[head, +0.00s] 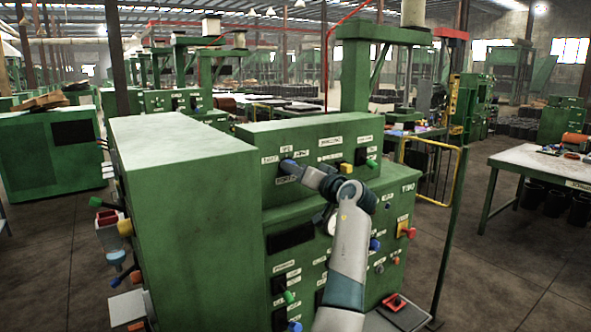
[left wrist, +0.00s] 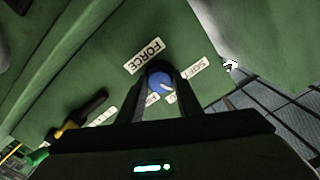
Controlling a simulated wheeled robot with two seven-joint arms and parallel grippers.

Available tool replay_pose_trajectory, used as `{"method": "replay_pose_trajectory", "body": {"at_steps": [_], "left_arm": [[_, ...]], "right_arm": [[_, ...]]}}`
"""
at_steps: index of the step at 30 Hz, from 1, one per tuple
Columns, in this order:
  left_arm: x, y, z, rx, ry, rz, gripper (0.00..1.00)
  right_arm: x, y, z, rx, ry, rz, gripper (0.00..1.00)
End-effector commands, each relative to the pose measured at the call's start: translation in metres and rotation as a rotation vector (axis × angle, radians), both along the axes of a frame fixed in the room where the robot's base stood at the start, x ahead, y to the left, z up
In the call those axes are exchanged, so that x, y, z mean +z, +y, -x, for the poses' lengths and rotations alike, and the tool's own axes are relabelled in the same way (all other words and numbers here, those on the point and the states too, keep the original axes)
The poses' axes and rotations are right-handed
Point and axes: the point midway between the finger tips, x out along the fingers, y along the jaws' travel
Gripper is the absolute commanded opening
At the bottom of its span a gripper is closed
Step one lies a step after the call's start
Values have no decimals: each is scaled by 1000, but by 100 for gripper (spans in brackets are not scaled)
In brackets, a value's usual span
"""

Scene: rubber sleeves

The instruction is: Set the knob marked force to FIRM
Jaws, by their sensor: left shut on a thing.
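The blue force knob (left wrist: 158,80) shows in the left wrist view, with a FORCE label (left wrist: 145,56) beside it. A pale pointer mark on the knob slants toward the lower right of that view. A SOFT-like label (left wrist: 192,77) sits to its right. Other small labels below the knob are partly covered by the fingers, and I cannot read them. My left gripper (left wrist: 160,72) is shut on the knob, one finger on each side. In the head view my left gripper (head: 289,167) reaches the upper front panel of the green machine (head: 262,190). My right gripper is not in view.
A tall green cabinet (head: 185,200) stands close on the left. Open floor (head: 500,260) lies to the right.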

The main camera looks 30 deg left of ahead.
Motion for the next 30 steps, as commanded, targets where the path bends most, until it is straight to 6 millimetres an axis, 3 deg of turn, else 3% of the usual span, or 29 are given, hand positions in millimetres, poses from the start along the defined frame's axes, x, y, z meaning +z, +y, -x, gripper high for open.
{"method": "replay_pose_trajectory", "body": {"at_steps": [4, 15, 30], "left_arm": [[3, 0, 0, 0, 129, -56, 9], [4, 0, 0, 0, 454, -190, 9], [6, 1, 0, 1, 887, -369, 9]], "right_arm": [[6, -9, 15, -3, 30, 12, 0], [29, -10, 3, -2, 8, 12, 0], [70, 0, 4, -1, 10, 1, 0]]}}
